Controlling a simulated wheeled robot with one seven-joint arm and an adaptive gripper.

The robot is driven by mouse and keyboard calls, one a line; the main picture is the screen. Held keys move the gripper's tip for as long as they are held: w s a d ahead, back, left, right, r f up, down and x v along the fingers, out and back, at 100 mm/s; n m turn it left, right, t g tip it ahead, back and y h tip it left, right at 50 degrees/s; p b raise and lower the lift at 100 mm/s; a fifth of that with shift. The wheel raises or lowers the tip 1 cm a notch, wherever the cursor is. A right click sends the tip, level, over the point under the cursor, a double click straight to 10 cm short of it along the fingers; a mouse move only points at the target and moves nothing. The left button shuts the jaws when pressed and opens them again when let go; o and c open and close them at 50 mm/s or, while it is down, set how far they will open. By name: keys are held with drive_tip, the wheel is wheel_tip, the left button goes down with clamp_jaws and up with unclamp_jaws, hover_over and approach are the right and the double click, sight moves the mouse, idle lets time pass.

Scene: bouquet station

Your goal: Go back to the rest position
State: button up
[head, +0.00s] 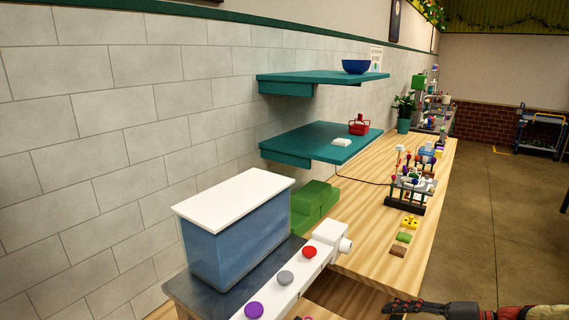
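My gripper (393,308) shows at the bottom edge of the head view, right of centre, in front of the wooden table's near right side. It is dark with red parts and points left.
A blue bin with a white lid (232,240) stands at the near left, beside a white panel with round buttons (285,278). The wooden table (365,240) carries a flower rack (405,195) and small blocks. Teal shelves (310,142) hang above. Open floor (500,230) lies to the right.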

drive_tip(key=s+a+f+n+g+h, duration=0.1)
drive_tip(key=s+f+n+g+h, duration=0.1)
drive_tip(key=s+h, duration=0.35)
drive_tip(key=s+a+f+n+g+h, duration=0.1)
drive_tip(key=s+a+f+g+h, duration=0.15)
drive_tip(key=s, duration=0.55)
drive_tip(key=s+a+r+n+t+h, duration=0.3)
drive_tip(key=s+a+r+n, duration=0.1)
drive_tip(key=r+n, duration=0.3)
drive_tip(key=shift+s+a+r, duration=0.2)
drive_tip(key=shift+a+r, duration=0.45)
drive_tip(key=shift+r, duration=0.6)
drive_tip(key=shift+t, duration=0.25)
